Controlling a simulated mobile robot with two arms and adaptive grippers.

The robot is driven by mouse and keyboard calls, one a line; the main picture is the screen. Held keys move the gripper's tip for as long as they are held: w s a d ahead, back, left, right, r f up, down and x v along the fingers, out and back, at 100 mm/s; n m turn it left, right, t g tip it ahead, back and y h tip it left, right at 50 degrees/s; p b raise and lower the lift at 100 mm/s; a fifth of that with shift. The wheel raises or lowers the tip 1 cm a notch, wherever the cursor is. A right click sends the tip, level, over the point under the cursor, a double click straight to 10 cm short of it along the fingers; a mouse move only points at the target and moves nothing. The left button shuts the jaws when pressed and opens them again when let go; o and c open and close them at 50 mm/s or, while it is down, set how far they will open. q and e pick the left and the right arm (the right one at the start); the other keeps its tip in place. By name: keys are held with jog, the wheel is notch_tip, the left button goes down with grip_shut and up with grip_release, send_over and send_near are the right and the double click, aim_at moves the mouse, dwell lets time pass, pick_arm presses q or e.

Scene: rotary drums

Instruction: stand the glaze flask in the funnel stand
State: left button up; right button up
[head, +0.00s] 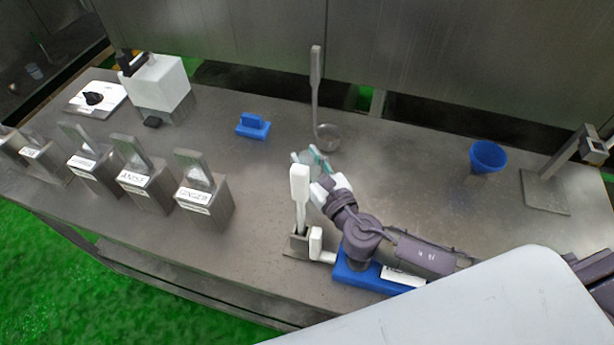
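A small translucent teal object, which looks like the glaze flask (305,157), is at the middle of the bench, right at the fingertips of my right gripper (318,171). The fingers partly hide it. I cannot tell whether they are closed on it or whether it touches the bench. A blue funnel-shaped cup (488,157), which looks like the funnel stand, is upright on the right part of the bench, well apart from the gripper. Its opening faces up and looks empty. My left gripper is not in view.
A ladle (316,90) stands behind the gripper. Several labelled metal blocks (205,205) line the left. A metal post stand (545,192) is right. Bench between gripper and funnel is clear.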

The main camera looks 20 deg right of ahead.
grip_shut()
